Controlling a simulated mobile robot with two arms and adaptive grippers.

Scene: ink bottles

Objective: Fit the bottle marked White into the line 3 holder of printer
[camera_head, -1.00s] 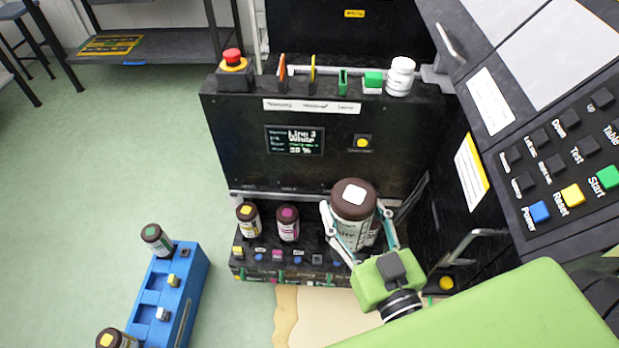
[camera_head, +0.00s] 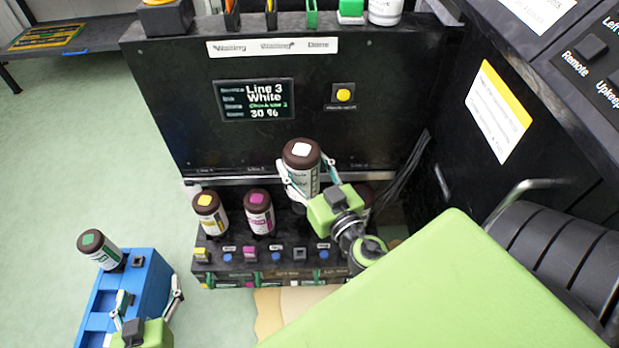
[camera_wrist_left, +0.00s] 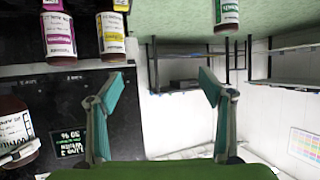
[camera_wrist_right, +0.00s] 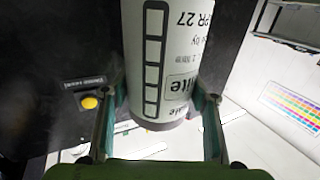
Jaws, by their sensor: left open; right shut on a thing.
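The White bottle (camera_head: 304,178), with a dark brown cap and a white square on top, is upright above or in the third place of the printer's holder row (camera_head: 228,266). Its base is hidden, so I cannot tell if it is seated. My right gripper (camera_head: 305,187) is shut on it; its label fills the middle of the right wrist view (camera_wrist_right: 160,60). It also shows at the left edge of the left wrist view (camera_wrist_left: 14,128). My left gripper (camera_head: 150,303) is open and empty beside the blue rack. The printer screen (camera_head: 254,99) reads Line 3, White, 30 %.
A yellow-capped bottle (camera_head: 209,214) and a magenta-capped bottle (camera_head: 258,213) stand in the row to the left. Another bottle is mostly hidden behind my right gripper. The blue rack (camera_head: 150,285) holds a green-capped bottle (camera_head: 101,250). A metal handle (camera_head: 512,205) juts out at right.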

